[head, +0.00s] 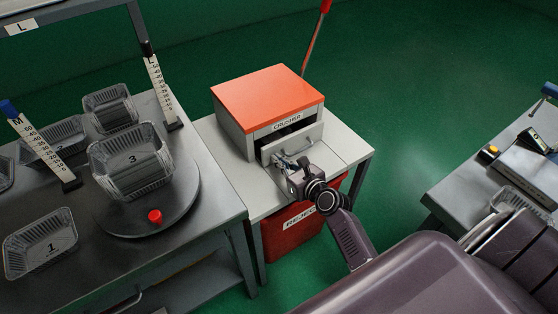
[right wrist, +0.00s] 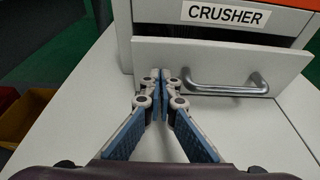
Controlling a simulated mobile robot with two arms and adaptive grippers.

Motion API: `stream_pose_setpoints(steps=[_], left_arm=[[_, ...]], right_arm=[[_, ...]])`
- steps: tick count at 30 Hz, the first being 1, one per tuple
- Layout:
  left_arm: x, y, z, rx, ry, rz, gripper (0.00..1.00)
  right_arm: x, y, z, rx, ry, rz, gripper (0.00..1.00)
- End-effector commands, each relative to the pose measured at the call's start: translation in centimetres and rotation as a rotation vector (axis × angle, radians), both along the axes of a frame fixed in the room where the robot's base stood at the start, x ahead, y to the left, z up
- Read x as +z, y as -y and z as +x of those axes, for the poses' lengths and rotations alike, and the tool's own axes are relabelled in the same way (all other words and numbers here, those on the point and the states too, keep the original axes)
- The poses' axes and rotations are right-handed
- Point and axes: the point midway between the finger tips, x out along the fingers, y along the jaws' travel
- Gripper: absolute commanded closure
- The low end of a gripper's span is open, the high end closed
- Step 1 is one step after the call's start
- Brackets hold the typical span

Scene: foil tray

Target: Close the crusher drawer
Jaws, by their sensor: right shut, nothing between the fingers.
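The crusher (head: 265,100) is a grey box with an orange top, standing on a small table. Its drawer (head: 292,143) is pulled partly out, with a dark gap above its front in the head view. In the right wrist view the drawer front (right wrist: 220,62) carries a metal bar handle (right wrist: 228,87). My right gripper (head: 283,161) is shut and empty, its fingertips (right wrist: 161,74) at the drawer front, just left of the handle. I cannot tell whether they touch the front. My left gripper is not in view.
A red reject bin (head: 290,238) stands under the crusher table (head: 222,165). On the left, a bench holds several clear trays (head: 130,160), a turntable with a red button (head: 155,216), and upright gauges. Another bench (head: 480,185) stands at the right, with green floor between.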

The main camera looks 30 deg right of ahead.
Motion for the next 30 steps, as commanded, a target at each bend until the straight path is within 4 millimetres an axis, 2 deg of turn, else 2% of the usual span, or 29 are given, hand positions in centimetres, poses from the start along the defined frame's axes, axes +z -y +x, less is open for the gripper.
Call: stream_pose_setpoints(steps=[9, 12, 30], left_arm=[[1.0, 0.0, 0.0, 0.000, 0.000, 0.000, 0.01], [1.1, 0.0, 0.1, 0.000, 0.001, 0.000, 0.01], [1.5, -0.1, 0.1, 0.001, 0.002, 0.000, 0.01]], right_arm=[[0.2, -0.4, 4.2, -0.001, 0.003, 0.004, 1.00], [0.1, -0.4, 4.9, 0.000, 0.002, 0.003, 1.00], [0.5, -1.0, 5.2, 0.001, 0.007, 0.001, 1.00]])
